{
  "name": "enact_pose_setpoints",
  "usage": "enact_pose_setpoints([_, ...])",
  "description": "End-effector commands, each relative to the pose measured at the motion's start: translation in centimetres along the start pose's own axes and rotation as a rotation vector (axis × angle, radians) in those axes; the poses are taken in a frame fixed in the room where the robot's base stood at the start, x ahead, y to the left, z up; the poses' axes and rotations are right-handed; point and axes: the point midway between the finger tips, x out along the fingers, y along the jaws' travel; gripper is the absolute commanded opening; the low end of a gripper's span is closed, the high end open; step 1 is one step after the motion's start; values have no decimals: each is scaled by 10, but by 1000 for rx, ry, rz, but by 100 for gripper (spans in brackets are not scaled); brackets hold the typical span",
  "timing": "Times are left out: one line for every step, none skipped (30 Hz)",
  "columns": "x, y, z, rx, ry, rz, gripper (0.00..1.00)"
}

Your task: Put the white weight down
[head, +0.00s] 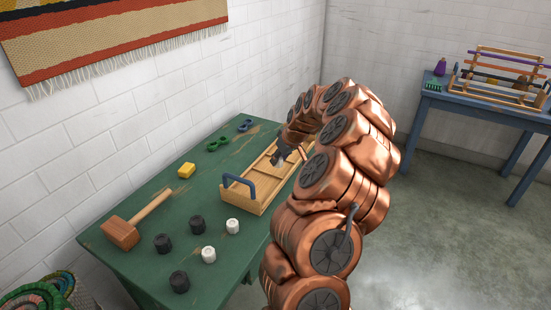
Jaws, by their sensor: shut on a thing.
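My gripper (282,156) is over the wooden tray (257,208), near the middle of its length. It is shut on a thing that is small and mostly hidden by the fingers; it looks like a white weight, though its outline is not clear. Two other white weights stand on the green table (205,187): one white weight (232,226) in front of the tray and another white weight (208,254) nearer the front edge. My copper arm hides the tray's right side. I cannot tell whether the held thing touches the tray.
Three black weights, the nearest a black weight (179,281), stand by the white ones. A wooden mallet (123,233), a yellow block (186,170) and green and blue pieces (218,144) lie along the wall side. The tray has a blue handle (239,183).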

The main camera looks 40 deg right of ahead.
Motion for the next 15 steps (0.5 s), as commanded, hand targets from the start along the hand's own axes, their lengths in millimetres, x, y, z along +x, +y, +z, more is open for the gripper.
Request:
enact_pose_setpoints([4, 1, -5, -1, -3, -2, 0])
enact_pose_setpoints([6, 3, -7, 0, -4, -2, 0])
enact_pose_setpoints([8, 6, -11, 0, -3, 1, 0])
enact_pose_setpoints([10, 7, -14, 0, -1, 2, 0])
enact_pose_setpoints([11, 9, -17, 0, 0, 2, 0])
enact_pose_setpoints([14, 10, -21, -1, 0, 2, 0])
enact_pose_setpoints([15, 11, -23, 0, 0, 2, 0])
enact_pose_setpoints([17, 13, -25, 1, 0, 3, 0])
enact_pose_setpoints([19, 15, -27, 3, -1, 3, 0])
enact_pose_setpoints([20, 16, -29, 2, -2, 2, 0])
enact_pose_setpoints([22, 16, -30, 1, -3, 1, 0])
enact_pose_setpoints([24, 17, -32, 1, -4, 0, 0])
enact_pose_setpoints([24, 18, -34, 2, -3, -1, 0])
enact_pose_setpoints([25, 18, -35, 2, -2, -1, 0])
enact_pose_setpoints([25, 19, -36, 2, -1, 0, 0])
